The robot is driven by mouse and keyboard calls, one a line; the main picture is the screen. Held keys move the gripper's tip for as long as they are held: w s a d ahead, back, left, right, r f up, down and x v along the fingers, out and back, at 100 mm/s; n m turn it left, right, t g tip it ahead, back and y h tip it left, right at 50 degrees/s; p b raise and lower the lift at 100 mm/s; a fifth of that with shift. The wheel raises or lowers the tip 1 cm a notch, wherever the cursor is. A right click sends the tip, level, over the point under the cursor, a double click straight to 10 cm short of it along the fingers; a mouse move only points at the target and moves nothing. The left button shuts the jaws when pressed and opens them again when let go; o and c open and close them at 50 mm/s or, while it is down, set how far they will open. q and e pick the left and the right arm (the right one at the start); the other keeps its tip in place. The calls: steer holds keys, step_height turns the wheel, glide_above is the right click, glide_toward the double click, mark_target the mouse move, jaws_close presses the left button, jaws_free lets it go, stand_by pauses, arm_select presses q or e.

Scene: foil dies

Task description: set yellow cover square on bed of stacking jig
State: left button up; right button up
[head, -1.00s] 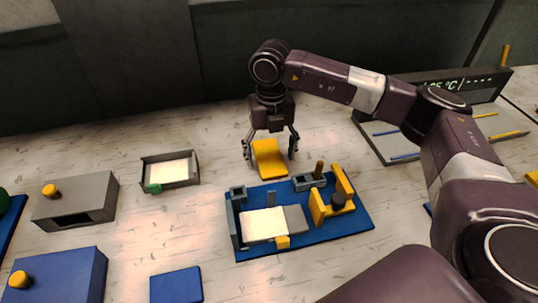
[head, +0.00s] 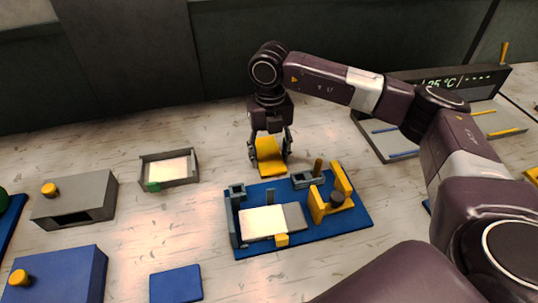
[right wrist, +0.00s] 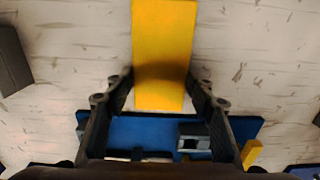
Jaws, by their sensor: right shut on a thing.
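The yellow cover (head: 269,156) is at the far side of the stacking jig (head: 300,246), behind its blue base. My right gripper (head: 270,152) has its fingers shut on the two sides of the cover. In the right wrist view the cover (right wrist: 163,45) stretches up between the fingers (right wrist: 160,78), with the jig's blue base (right wrist: 150,128) below it. A cream sheet (head: 262,223) lies on the jig's bed beside a grey plate (head: 295,217). Whether the cover touches the table is unclear. My left gripper is out of view.
A grey tray (head: 170,181) with a cream sheet stands left. A grey box (head: 75,201), a blue box (head: 60,277) and a blue pad (head: 176,284) lie farther left and in front.

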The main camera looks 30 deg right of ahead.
step_height(320, 180, up, 13)
steer(key=b, duration=0.2)
step_height(320, 180, up, 6)
steer(key=p, duration=0.1)
glide_above(269, 159)
steer(key=shift+s+d+r, duration=0.1)
steer(key=shift+s+r, duration=0.05)
steer(key=shift+r, duration=0.4)
